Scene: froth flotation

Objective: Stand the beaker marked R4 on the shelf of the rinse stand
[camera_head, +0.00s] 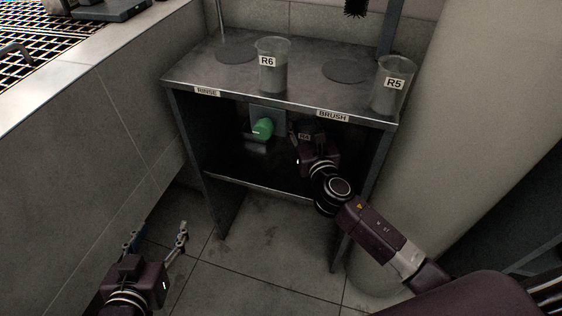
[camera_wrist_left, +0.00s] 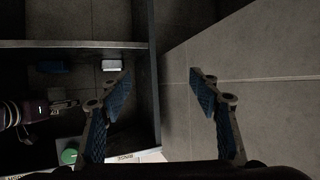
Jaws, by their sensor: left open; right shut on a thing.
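My right gripper (camera_head: 306,146) reaches under the top of the rinse stand (camera_head: 215,84), inside its open front. My left gripper (camera_head: 155,240) is open and empty, low at the left front of the stand. The left wrist view shows its spread fingers (camera_wrist_left: 163,105) with nothing between them.
Beaker R6 (camera_head: 272,78) and beaker R5 (camera_head: 390,95) stand on the stand's top, near two dark discs (camera_head: 236,52) (camera_head: 346,71). A green knob (camera_head: 263,128) is left of my right gripper. A large pale cylinder (camera_head: 455,120) flanks the right side.

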